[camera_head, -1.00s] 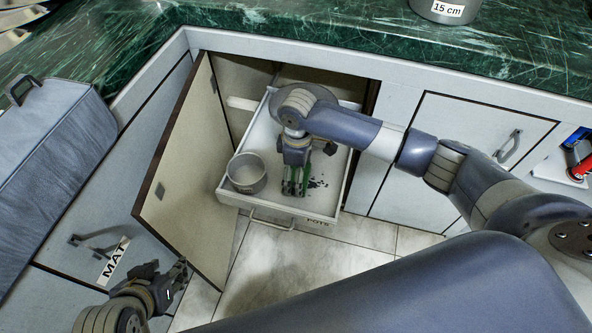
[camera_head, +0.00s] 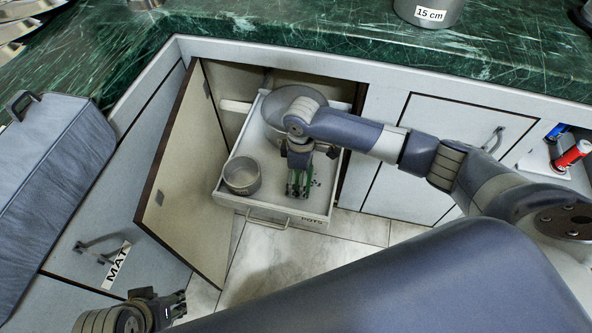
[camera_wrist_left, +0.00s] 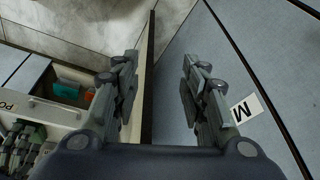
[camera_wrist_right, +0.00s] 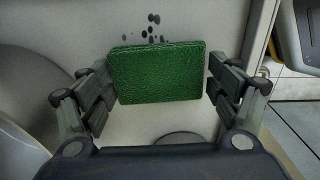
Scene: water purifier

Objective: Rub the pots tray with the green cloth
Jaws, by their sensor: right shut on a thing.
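The pots tray (camera_head: 226,205) is a pulled-out light drawer labelled POTS, with dark spots (camera_head: 316,182) on its floor. The spots also show in the right wrist view (camera_wrist_right: 153,32), just beyond the cloth. My right gripper (camera_head: 298,190) is inside the tray, shut on the green cloth (camera_wrist_right: 158,74), a rectangular textured pad spanning its fingers. Whether the cloth touches the floor is unclear. My left gripper (camera_head: 180,305) is open and empty by the MAT drawer; its fingers (camera_wrist_left: 158,75) stand apart in the left wrist view.
A small metal pot (camera_head: 241,177) stands in the tray's front left. A larger round pot (camera_head: 275,108) is at the back, partly behind my right arm. An open cabinet door (camera_head: 190,180) stands left of the tray. Red and blue cans (camera_head: 571,153) are at far right.

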